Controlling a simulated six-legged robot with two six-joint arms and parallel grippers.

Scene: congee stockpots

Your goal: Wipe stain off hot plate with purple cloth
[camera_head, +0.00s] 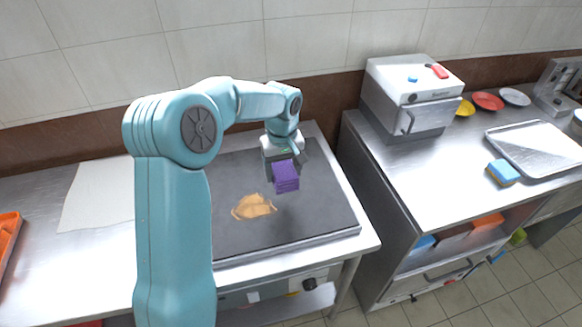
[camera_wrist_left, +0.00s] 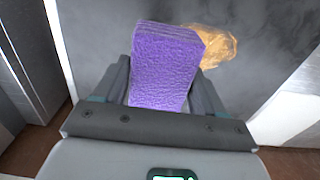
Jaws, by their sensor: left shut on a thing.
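The purple cloth (camera_head: 286,176) looks like a thick folded block. My left gripper (camera_head: 284,160) is shut on it and holds it over the right part of the dark hot plate (camera_head: 325,205). The cloth also shows between the fingers in the left wrist view (camera_wrist_left: 165,70). I cannot tell whether the cloth touches the plate. The orange-brown stain (camera_head: 254,207) lies on the plate, nearer the front and left of the cloth in the head view. In the wrist view the stain (camera_wrist_left: 215,45) shows just beyond the cloth, partly hidden by it. My right gripper is not in view.
A steel counter (camera_head: 440,180) stands to the right across a gap. It holds a white-topped machine (camera_head: 410,90), a blue and yellow sponge (camera_head: 503,172), a metal tray (camera_head: 540,150) and colored plates (camera_head: 488,101). A white sheet (camera_head: 97,195) lies left of the plate. A tiled wall stands behind.

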